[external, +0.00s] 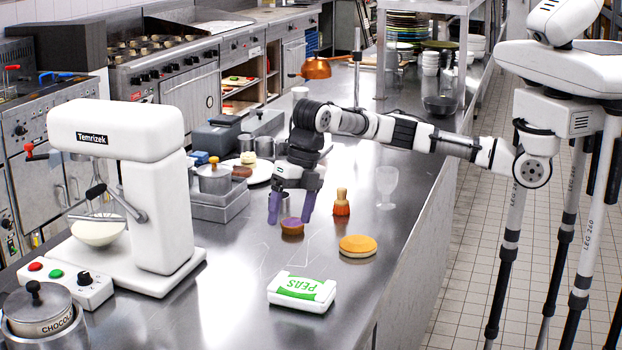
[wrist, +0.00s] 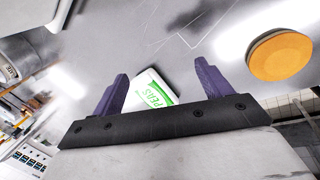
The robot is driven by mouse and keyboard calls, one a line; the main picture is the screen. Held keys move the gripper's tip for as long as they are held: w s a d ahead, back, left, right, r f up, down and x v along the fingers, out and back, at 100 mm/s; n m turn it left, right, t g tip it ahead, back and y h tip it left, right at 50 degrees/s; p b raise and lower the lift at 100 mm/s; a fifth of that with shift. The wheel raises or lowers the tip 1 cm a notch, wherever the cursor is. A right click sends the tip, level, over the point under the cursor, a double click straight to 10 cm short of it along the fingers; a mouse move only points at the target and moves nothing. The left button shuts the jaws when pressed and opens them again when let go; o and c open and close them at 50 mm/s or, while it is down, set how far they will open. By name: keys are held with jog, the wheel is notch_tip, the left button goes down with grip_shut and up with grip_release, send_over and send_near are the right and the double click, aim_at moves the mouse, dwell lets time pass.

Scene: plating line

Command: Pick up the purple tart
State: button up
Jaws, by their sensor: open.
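The purple tart (external: 292,226), small with a purple top and a brown-orange side, sits on the steel counter in the external view. My gripper (external: 290,219) points down with its two purple fingers spread apart. In the external view the tart shows between and just below the fingertips. I cannot tell whether a finger touches it. In the wrist view my gripper (wrist: 162,68) is open and no tart can be seen between the fingers.
A white and green PEAS box (external: 302,290) lies nearer the camera. A round orange-topped cake (external: 357,246) lies to the right. A white mixer (external: 150,190) stands left. The front counter is mostly clear.

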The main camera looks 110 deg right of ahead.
jog(key=s+d+r+m+g, duration=0.15)
jog(key=s+d, duration=0.25)
jog(key=d, duration=0.4)
jog(key=s+d+r+g, duration=0.2)
jog(key=s+d, duration=0.2)
jog(key=d, duration=0.4)
send_over(293, 222)
jog(key=shift+t+h, duration=0.25)
jog(key=shift+h, duration=0.15)
jog(key=f, duration=0.8)
jog(key=shift+s+a+f, duration=0.1)
jog(key=shift+s+f, duration=0.1)
jog(key=shift+s, duration=0.1)
jog(key=shift+w+f+p, duration=0.15)
jog(key=shift+f+p, duration=0.45)
jog(key=shift+f, duration=0.85)
jog(key=shift+w+f+p, duration=0.15)
jog(key=shift+f+p, duration=0.4)
jog(key=shift+f, duration=0.85)
jog(key=c, duration=0.8)
